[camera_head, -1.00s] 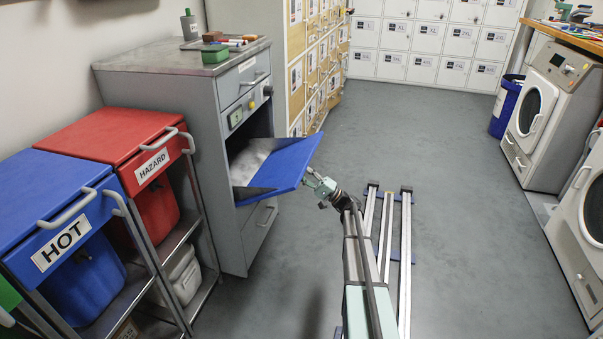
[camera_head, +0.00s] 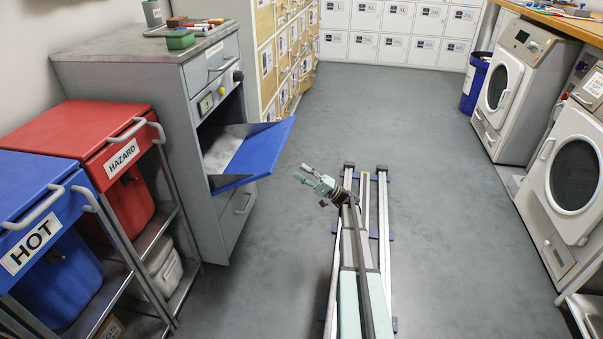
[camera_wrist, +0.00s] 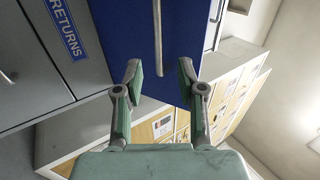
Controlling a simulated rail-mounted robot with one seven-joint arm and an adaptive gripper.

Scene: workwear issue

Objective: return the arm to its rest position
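My gripper (camera_head: 305,173) is at the end of my arm, to the right of the grey cabinet's tilted-open blue flap (camera_head: 262,155) and apart from it. In the wrist view my gripper's two fingers (camera_wrist: 161,82) stand apart with nothing between them. The blue flap (camera_wrist: 125,35), with a bar handle, fills the upper middle of that view behind the fingers. A "RETURNS" label (camera_wrist: 66,28) shows on the grey cabinet front at the upper left.
The grey cabinet (camera_head: 130,85) stands on the left, beside a red HAZARD bin (camera_head: 115,150) and a blue HOT bin (camera_head: 35,200). Lockers (camera_head: 395,35) line the back. Washing machines (camera_head: 510,95) stand on the right.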

